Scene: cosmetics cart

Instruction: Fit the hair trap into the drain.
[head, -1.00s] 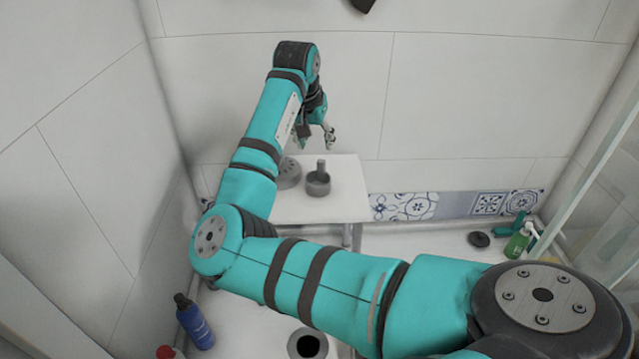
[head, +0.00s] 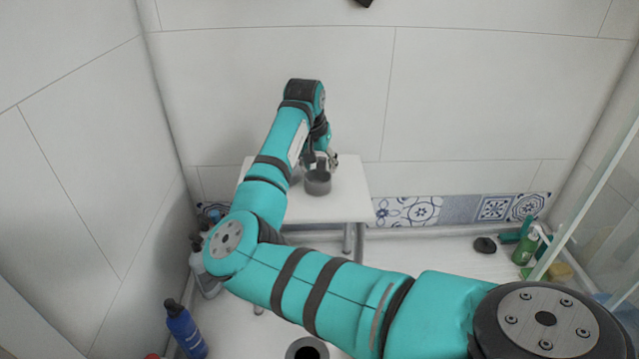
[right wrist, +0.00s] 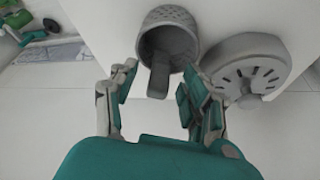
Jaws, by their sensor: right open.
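The hair trap (head: 318,187) is a grey cup with an upright post, standing on a white stool (head: 345,206) by the back wall. In the right wrist view, the hair trap (right wrist: 178,28) shows a textured rim and its post points toward the fingers. My right gripper (head: 325,162) is open above the cup. In the right wrist view its fingertips (right wrist: 157,86) stand on either side of the post, with gaps. The drain (head: 307,351) is a dark round hole with a grey ring in the floor, cut by the bottom edge. My left gripper is out of view.
A slotted grey disc (right wrist: 248,68) lies beside the cup, close to one finger. A blue bottle (head: 185,328) stands at the lower left. A green bottle (head: 525,247) and a dark round object (head: 485,245) are at the right. A glass panel (head: 600,190) borders the right side.

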